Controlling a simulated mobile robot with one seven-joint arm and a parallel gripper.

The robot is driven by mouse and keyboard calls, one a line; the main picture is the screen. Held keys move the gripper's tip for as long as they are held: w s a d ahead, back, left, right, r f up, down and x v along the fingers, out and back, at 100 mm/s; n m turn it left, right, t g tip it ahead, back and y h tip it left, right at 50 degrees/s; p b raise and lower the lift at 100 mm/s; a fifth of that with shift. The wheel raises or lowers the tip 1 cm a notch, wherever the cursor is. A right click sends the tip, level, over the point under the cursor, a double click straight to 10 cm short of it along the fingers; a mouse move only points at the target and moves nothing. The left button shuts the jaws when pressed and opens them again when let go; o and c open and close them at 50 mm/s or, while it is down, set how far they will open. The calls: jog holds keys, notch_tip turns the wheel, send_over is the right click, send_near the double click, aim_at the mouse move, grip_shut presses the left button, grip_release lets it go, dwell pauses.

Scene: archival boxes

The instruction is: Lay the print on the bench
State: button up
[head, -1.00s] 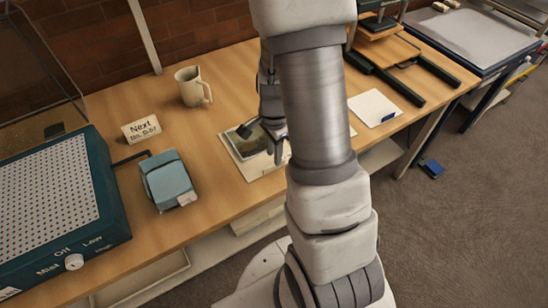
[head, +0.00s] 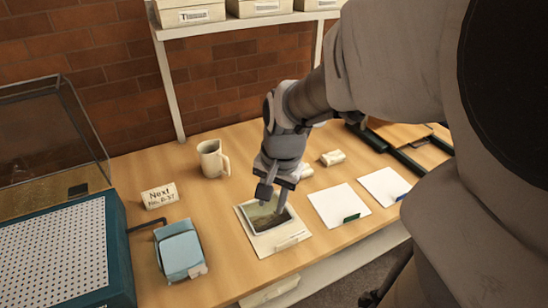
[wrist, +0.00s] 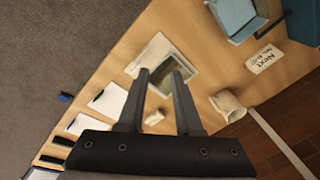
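The print (head: 264,217), a dark greenish picture with a pale border, lies on a cream folder or sheet (head: 287,243) on the wooden bench (head: 225,265). In the wrist view the print (wrist: 184,84) lies beyond my fingers, on the cream sheet (wrist: 148,54). My gripper (head: 270,199) points down over the print, its fingers hiding part of it in the head view. The two fingers (wrist: 161,75) stand apart, with nothing visibly clamped between them. I cannot tell whether the tips touch the print.
Two white sheets with a green tab (head: 338,203) and a blue tab (head: 383,186) lie to the right. A mug (head: 211,160), a "Next" sign (head: 160,196), a blue box (head: 180,252) and a perforated-top device (head: 50,250) stand left. A shelf (head: 240,25) with boxes is above.

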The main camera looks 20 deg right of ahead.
jog(key=s+a+r+n+t, duration=0.3)
jog(key=s+a+r+n, duration=0.1)
jog(key=s+r+n, duration=0.4)
notch_tip(320, 180, up, 2)
jog(key=shift+a+r+n+t, duration=0.1)
jog(key=shift+a+n+t, duration=0.2)
jog(key=shift+n, duration=0.5)
jog(key=shift+a, duration=0.15)
